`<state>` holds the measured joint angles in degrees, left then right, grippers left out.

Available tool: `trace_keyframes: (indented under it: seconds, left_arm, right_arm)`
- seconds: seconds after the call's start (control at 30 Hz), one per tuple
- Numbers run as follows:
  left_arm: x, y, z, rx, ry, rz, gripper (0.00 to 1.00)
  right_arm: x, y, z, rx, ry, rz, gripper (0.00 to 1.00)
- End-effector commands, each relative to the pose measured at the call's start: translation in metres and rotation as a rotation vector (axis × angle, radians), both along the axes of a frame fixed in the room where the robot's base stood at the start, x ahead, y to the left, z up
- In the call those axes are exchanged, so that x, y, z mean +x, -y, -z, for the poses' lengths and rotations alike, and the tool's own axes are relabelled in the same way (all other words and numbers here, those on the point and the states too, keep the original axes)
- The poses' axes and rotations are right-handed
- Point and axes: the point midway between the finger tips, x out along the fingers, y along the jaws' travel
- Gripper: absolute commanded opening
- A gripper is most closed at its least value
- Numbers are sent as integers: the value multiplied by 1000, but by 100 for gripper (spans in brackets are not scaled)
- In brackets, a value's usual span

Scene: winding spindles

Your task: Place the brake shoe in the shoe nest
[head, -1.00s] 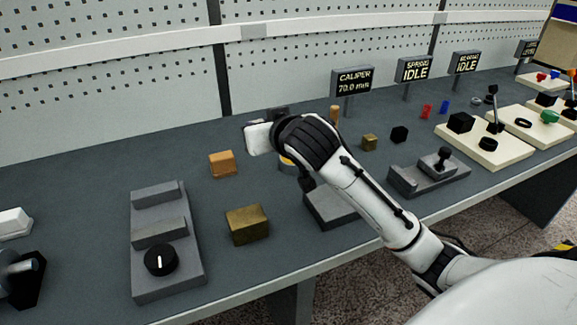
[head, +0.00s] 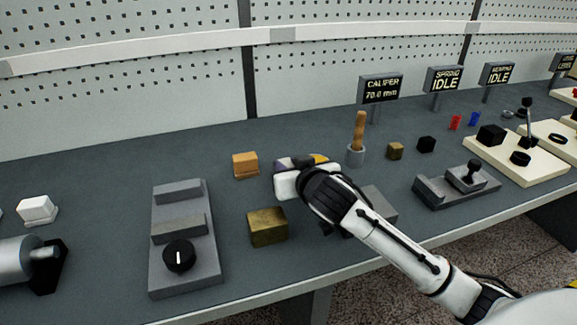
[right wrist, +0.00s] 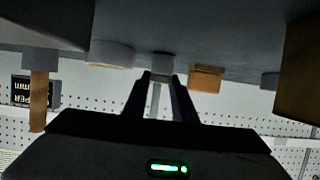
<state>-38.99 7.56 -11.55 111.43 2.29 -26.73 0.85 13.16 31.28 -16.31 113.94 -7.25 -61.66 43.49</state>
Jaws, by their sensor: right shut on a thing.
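My right gripper (head: 290,180) is over the middle of the bench, between an orange block and a cup, seen mostly from behind its wrist. In the right wrist view its fingers (right wrist: 161,78) are close together on a small grey piece (right wrist: 162,62), which I take to be the brake shoe. The head view hides the piece behind the hand. I cannot say for certain which thing is the shoe nest. A round grey dish with an orange rim (right wrist: 110,52) is beside the fingers in the wrist view. My left gripper is not in view.
An orange block (head: 246,165), a large brass block (head: 268,227) and a grey fixture with a black knob (head: 180,240) stand left of and below the hand. A grey cup (head: 356,156) with a wooden handle is to its right. A grey base (head: 377,205) is partly behind my arm.

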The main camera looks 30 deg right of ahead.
Motion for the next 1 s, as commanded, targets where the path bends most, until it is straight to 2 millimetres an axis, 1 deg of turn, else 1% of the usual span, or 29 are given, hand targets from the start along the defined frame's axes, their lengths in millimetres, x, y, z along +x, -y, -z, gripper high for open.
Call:
trace_keyframes:
  seconds: [0.1, 0.13, 0.2, 0.23, 0.47, 0.57, 0.63, 0.77, 1.0]
  left_arm:
    - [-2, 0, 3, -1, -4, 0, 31]
    - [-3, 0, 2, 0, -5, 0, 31]
    - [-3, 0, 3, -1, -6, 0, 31]
    - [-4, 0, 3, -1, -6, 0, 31]
    - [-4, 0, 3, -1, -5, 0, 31]
    - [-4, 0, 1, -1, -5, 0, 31]
    - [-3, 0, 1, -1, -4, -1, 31]
    - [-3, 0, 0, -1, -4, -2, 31]
    - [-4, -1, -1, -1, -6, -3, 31]
  right_arm:
    - [0, 0, 4, 0, 0, 0, 1]
    - [0, 0, 3, 0, 0, 0, 28]
    - [0, 0, 3, 0, 0, 0, 40]
    - [0, 0, 3, 0, 0, 0, 43]
    - [0, 0, 3, 0, 0, 0, 43]
    - [0, 0, -1, 0, 1, 0, 43]
    - [-4, -2, -3, 1, 1, -2, 43]
    - [-22, -7, -10, 1, 1, -4, 43]
    - [-69, -18, -30, 2, 0, -2, 43]
